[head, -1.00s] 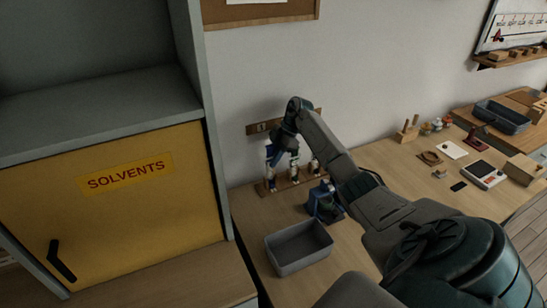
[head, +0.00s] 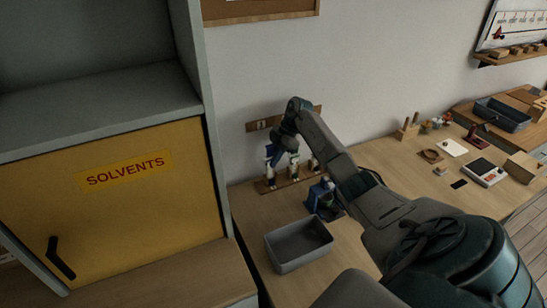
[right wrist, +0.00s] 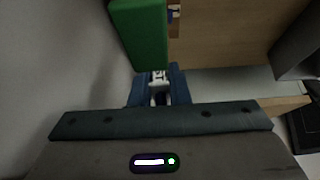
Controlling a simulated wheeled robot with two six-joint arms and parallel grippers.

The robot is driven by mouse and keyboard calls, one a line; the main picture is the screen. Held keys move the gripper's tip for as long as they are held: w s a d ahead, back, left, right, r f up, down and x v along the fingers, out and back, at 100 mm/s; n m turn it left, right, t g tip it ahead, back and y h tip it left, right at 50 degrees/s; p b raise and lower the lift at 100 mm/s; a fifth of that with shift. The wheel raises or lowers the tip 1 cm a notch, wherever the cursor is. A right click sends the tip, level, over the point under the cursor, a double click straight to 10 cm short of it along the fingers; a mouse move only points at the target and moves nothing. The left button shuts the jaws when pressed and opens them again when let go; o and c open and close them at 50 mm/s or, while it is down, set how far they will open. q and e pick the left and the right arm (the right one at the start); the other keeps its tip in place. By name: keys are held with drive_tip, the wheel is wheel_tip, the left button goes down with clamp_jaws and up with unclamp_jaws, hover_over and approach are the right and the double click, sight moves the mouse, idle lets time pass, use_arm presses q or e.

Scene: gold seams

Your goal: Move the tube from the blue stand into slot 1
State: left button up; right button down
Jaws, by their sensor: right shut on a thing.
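My right gripper (head: 274,156) is at the left part of the wooden rack (head: 283,187), fingers pointing down. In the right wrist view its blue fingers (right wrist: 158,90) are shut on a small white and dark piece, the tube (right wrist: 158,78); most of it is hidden. In the head view the tube is mostly covered by the gripper, and I cannot tell whether it is seated in the rack. Other tubes stand upright in the rack, a middle one (head: 294,172) and a right one (head: 314,165). The blue stand (head: 323,200) is to the right, partly behind my forearm. My left gripper is out of view.
A grey bin (head: 299,246) stands in front of the rack. A yellow solvents cabinet (head: 120,210) is at the left. A number strip (head: 262,124) is on the wall behind. A green block (right wrist: 138,35) is close in the right wrist view.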

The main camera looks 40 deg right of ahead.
drive_tip(key=shift+f, duration=0.55)
idle(0.8)
drive_tip(key=c, duration=1.3)
unclamp_jaws()
drive_tip(key=shift+r, duration=0.1)
drive_tip(key=p+v, duration=0.6)
drive_tip(key=v, duration=0.7)
